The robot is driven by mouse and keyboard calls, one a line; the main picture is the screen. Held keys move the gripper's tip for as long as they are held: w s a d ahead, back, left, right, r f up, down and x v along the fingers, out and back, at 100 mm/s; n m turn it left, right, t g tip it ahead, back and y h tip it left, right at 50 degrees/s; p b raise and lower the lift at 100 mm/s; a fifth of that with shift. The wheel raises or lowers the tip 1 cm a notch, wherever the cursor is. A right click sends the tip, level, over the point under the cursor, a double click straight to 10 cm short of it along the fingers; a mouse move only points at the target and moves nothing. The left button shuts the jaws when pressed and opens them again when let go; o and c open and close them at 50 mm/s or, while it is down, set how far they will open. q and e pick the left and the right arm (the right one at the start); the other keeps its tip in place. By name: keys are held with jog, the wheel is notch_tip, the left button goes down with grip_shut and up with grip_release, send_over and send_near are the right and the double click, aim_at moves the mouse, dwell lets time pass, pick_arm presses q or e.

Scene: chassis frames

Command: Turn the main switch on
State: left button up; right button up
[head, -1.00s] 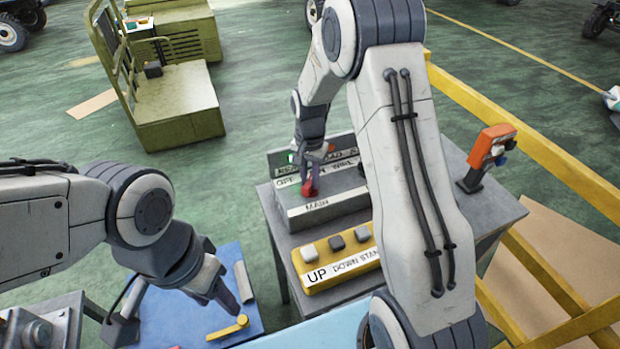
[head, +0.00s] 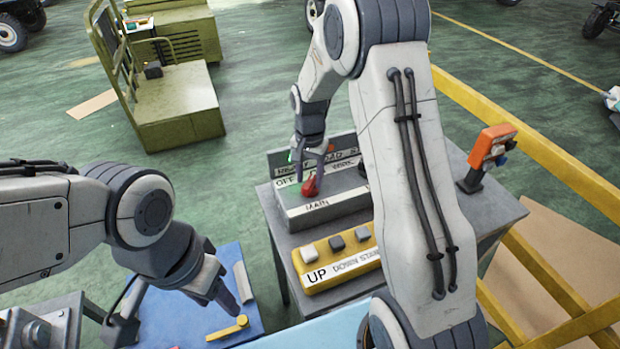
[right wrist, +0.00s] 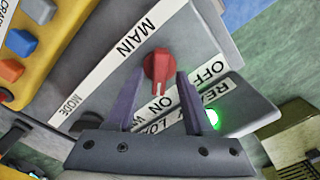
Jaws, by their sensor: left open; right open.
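The main switch is a red knob (head: 310,187) on a grey panel box (head: 325,208) labelled MAIN. In the right wrist view the knob (right wrist: 160,72) has its white mark toward the ON label (right wrist: 157,107), with the OFF label (right wrist: 206,74) to the right. My right gripper (head: 314,168) is open just above the knob; its fingers lie to either side of it in the right wrist view. A green lamp (right wrist: 213,118) by the READY label is lit. My left gripper (head: 234,301) is open over the blue mat, away from the switch.
A yellow button box (head: 335,270) with several buttons stands in front of the panel. An orange-topped control handle (head: 490,150) stands at the table's right. A yellow lever (head: 230,328) lies on the blue mat (head: 185,315). A yellow rail (head: 530,150) runs along the right.

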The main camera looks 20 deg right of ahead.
aim_at(309, 181)
notch_tip(309, 181, up, 10)
jog(key=b, duration=0.1)
jog(key=shift+f+b, duration=0.2)
jog(key=shift+b, duration=0.1)
jog(key=s+a+r+n, duration=0.2)
jog(key=s+a+n, duration=0.4)
jog(key=s+a, duration=0.55)
jog(key=s+a+n, duration=0.2)
jog(key=s+n, duration=0.3)
jog(key=s, duration=0.4)
jog(key=s+a+f+n+y, duration=0.1)
jog(key=s+a+n, duration=0.1)
jog(key=s+n, duration=0.3)
jog(key=s, duration=0.4)
jog(key=shift+f, duration=0.25)
jog(key=shift+w, duration=0.1)
